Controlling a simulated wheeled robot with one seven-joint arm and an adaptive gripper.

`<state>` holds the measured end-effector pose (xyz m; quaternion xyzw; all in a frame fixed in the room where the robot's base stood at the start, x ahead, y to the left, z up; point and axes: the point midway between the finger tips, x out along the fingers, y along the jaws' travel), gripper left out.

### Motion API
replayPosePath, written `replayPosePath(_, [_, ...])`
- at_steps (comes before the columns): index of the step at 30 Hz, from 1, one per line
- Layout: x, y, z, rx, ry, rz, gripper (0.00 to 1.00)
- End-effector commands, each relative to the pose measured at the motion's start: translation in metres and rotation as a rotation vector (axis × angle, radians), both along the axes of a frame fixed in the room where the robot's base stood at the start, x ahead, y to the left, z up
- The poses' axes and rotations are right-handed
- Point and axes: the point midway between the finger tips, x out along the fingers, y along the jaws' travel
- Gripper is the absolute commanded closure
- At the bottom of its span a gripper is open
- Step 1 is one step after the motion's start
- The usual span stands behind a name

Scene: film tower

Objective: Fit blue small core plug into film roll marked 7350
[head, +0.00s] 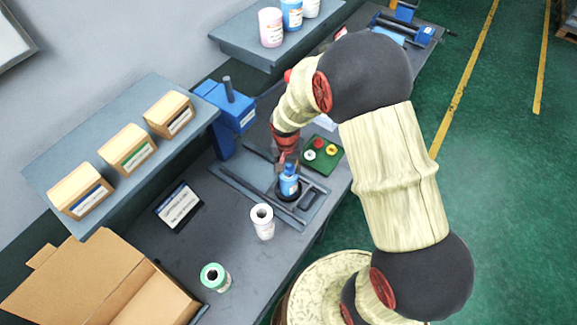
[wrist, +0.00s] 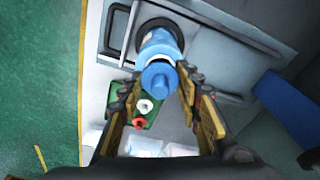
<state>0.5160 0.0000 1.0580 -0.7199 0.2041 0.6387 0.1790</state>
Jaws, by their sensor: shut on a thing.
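A blue film roll (head: 289,187) stands upright in a dark round holder on the work table. It also shows in the wrist view (wrist: 157,42), with a pale label; no number is readable. My gripper (head: 286,163) is directly above this roll. In the wrist view my gripper (wrist: 160,84) is shut on the blue small core plug (wrist: 160,76), which sits between the two fingers. The plug is over the roll's near end and overlaps it. I cannot tell whether it is inside the core or just above it.
A green tray (head: 334,164) with red, yellow and white plugs lies behind the roll. A white roll (head: 263,222) and a green-cored roll (head: 215,278) stand in front. A blue machine (head: 227,112), a sign (head: 178,207) and an open carton (head: 85,275) are to the left.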

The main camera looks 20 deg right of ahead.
Motion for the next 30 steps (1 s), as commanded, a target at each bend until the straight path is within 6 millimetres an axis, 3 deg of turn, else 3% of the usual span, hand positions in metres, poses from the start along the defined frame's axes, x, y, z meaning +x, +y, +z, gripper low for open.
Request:
replayPosePath(13, [0.0001, 0.0, -0.0089, 0.0, 0.0, 0.0, 0.82])
replayPosePath(14, [0.0001, 0.0, -0.0084, 0.0, 0.0, 0.0, 0.65])
replayPosePath(15, [0.0001, 0.0, -0.0081, 0.0, 0.0, 0.0, 0.62])
replayPosePath(24, [0.0, 0.0, -0.008, 0.0, 0.0, 0.0, 0.45])
replayPosePath(30, [0.0, 0.0, -0.008, 0.0, 0.0, 0.0, 0.45])
